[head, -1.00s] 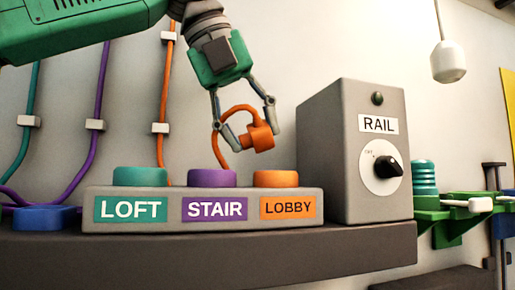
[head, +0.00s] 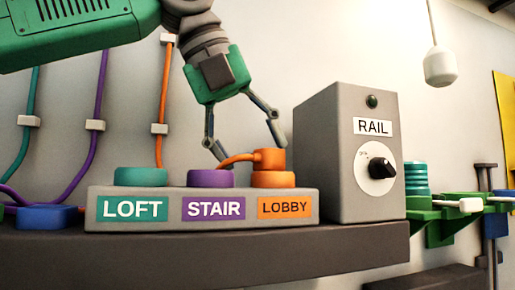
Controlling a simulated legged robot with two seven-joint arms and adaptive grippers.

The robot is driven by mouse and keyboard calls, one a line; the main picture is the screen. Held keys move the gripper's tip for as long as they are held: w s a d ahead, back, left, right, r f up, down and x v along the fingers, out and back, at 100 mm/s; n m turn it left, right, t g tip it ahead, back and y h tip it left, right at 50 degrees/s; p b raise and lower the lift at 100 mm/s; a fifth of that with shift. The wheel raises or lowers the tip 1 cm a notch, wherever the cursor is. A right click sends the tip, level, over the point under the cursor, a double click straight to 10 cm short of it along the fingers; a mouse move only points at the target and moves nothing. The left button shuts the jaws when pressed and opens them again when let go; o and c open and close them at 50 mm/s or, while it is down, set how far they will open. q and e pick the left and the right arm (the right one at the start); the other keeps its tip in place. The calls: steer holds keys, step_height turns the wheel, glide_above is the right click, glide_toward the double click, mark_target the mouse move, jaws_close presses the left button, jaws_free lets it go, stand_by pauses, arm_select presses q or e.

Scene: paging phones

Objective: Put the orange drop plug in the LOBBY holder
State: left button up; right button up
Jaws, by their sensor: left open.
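The orange drop plug (head: 268,159) sits on top of the orange LOBBY holder (head: 273,180), above the orange LOBBY label. Its orange cord runs off to the left from the plug, behind the STAIR holder. My left gripper (head: 246,150) is open, with its fingers spread around and above the plug. One fingertip is left of the plug near the cord, the other just above its right side. I cannot tell how deep the plug is seated. My right gripper is not in view.
The teal LOFT holder (head: 140,177) and purple STAIR holder (head: 210,178) stand left on the same grey block. A grey RAIL box (head: 350,150) with a black knob stands close on the right. A blue block (head: 47,217) lies at the far left.

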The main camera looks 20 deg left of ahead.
mark_target(278, 149)
arm_select(q)
steer(key=d, duration=0.3)
steer(key=shift+w+d+f, duration=0.1)
steer(key=shift+w+d, duration=0.05)
steer(key=shift+d, duration=0.4)
steer(key=shift+a, duration=1.25)
steer(key=d+v, duration=0.2)
steer(key=v, duration=1)
steer(key=shift+r, duration=0.35)
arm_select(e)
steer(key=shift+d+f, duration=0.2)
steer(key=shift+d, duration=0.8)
